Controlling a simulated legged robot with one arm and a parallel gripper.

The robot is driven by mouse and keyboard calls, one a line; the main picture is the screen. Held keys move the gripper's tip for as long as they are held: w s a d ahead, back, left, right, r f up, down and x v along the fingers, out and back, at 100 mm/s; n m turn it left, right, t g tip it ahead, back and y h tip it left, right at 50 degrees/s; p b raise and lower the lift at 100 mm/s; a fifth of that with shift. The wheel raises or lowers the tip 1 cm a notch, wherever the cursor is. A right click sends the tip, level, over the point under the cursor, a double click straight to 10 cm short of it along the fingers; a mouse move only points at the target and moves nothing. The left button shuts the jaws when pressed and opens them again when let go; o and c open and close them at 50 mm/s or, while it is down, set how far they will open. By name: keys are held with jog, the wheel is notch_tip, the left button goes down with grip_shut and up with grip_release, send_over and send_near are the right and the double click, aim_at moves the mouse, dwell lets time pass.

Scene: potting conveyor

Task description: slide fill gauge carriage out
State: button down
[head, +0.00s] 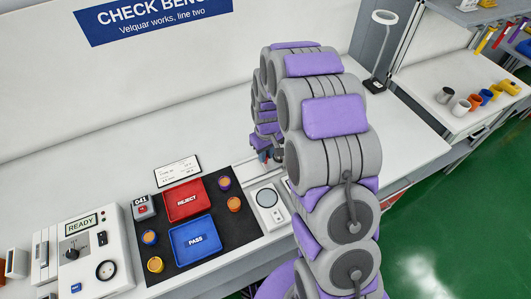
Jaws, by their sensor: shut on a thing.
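My gripper (269,156) is low over the white bench, behind the white device with a round dial, and mostly hidden by my own arm. Its jaws are shut on a small part, most likely the fill gauge carriage; the grip point is too small and covered to make out its shape. The rest of the fill gauge does not show clearly; my arm covers that part of the bench.
A dark mat (212,222) holds a red REJECT tray (172,212), a blue PASS tray (182,252) and several small pots. The white dial device (257,215) is right of it. A READY box (68,275) stands left. A lamp (375,62) stands behind right.

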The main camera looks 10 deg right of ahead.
jog(key=a, duration=0.3)
jog(key=s+a+p, duration=0.1)
jog(key=a, duration=0.2)
jog(key=s+a+p, duration=0.1)
jog(key=a, duration=0.2)
jog(key=shift+a, duration=0.35)
jog(key=shift+d, duration=0.2)
jog(key=c, duration=1)
grip_release()
jog(key=shift+a, duration=0.45)
jog(key=shift+d, duration=0.2)
jog(key=shift+d+r, duration=0.1)
jog(key=shift+r, duration=0.15)
notch_tip(320, 180, up, 17)
jog(key=p, duration=0.2)
jog(key=shift+w+f+p, duration=0.1)
jog(key=shift+w+p, duration=0.05)
jog(key=shift+p, duration=0.25)
